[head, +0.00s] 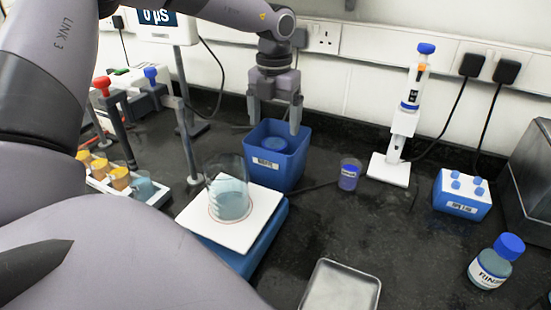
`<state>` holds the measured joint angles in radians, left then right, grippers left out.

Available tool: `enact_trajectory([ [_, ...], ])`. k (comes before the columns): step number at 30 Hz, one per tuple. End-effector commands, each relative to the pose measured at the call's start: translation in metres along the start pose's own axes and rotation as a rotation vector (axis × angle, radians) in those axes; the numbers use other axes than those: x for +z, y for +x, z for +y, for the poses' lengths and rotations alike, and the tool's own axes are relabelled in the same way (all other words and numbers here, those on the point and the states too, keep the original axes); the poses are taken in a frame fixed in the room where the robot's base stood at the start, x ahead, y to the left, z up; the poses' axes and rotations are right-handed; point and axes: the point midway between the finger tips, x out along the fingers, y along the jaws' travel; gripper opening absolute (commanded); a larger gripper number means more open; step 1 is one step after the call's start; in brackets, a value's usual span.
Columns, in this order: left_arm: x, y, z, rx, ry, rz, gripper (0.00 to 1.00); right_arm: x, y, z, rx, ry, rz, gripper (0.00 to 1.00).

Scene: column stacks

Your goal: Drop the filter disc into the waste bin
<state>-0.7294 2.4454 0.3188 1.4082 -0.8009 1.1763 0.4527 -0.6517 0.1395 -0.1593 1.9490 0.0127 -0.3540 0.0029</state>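The blue waste bin (276,169) stands near the middle, behind the white-topped plate, with a white label on its front. A round blue disc-like thing (268,144) shows inside the bin, low between its walls; it looks like the filter disc, though its blue is close to the bin's. My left gripper (274,117) points down over the bin. Its two fingers are apart with nothing between them, and the fingertips are near the level of the rim. My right gripper is not in view.
A beaker of bluish liquid (230,200) stands on the white-topped plate (258,226) in front of the bin. A small blue-liquid cup (349,175) and a pipette stand (389,170) are to the right. An empty metal tray (341,289) lies at the front.

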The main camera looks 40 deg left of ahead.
Motion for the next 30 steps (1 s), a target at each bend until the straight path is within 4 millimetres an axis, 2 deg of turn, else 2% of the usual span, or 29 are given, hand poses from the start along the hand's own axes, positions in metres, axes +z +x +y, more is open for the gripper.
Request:
enact_trajectory([
  [10, 0.001, -0.004, 0.0, 0.0, 0.0, -0.002, 0.92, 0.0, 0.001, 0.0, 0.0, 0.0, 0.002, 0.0],
  [21, 0.001, -0.058, 0.0, 0.0, 0.0, -0.004, 0.92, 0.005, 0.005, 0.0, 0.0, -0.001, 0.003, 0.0],
  [25, 0.0, -0.069, 0.0, 0.0, 0.0, -0.002, 0.92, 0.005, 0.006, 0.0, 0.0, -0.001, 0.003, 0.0],
  [30, 0.0, -0.072, 0.0, 0.0, 0.0, 0.0, 0.92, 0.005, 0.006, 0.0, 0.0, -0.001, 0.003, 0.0],
])
